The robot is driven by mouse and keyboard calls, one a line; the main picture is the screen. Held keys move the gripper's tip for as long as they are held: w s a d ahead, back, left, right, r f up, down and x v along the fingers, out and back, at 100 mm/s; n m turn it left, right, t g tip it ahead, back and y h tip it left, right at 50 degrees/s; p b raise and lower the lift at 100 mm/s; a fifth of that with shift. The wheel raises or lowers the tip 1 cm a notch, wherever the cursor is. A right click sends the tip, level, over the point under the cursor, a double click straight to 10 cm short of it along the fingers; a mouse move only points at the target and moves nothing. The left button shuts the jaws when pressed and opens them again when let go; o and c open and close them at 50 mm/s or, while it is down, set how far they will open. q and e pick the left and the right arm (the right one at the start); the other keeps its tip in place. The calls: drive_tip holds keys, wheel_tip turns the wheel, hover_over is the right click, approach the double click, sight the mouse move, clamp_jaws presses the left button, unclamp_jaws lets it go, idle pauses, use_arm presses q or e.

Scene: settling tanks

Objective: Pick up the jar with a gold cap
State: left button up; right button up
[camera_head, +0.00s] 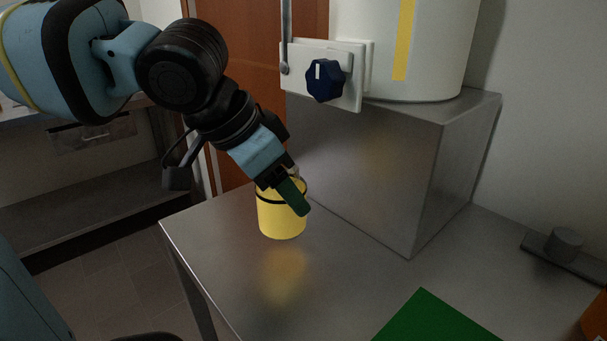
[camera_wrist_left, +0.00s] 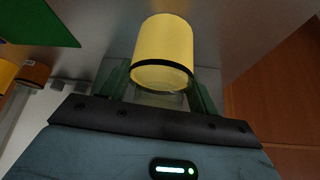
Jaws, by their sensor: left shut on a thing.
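A yellow jar (camera_head: 282,217) with a thin black band near its top is on or just above the front left of the steel table; I cannot tell whether its base touches. My left gripper (camera_head: 290,194) reaches down over its top, shut on it, with a green finger along its near side. In the left wrist view, the yellow jar (camera_wrist_left: 163,45) points away from me, and its paler, glassy end sits between the two green fingers (camera_wrist_left: 160,92). A gold cap does not show clearly. My right gripper is not in view.
A steel block (camera_head: 370,165) stands behind the jar, bearing a large white tank (camera_head: 430,45) and a panel with a blue knob (camera_head: 324,81). A green mat (camera_head: 432,322) lies at front right. An orange thing (camera_head: 596,318) is at the right edge. The table's left edge (camera_head: 185,268) is near the jar.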

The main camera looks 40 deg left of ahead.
sight(259, 199)
use_arm(q)
drive_tip(key=s, duration=0.2)
drive_tip(key=s+a+p, duration=0.1)
drive_tip(key=s, duration=0.1)
drive_tip(key=shift+r, duration=0.2)
drive_tip(key=shift+s+a+f, duration=0.15)
drive_tip(key=shift+s+a, duration=0.1)
drive_tip(key=shift+s, duration=0.35)
drive_tip(key=s+a+b, duration=0.2)
drive_tip(key=s+b, duration=0.4)
drive_tip(key=s, duration=0.1)
drive_tip(key=shift+s, duration=0.3)
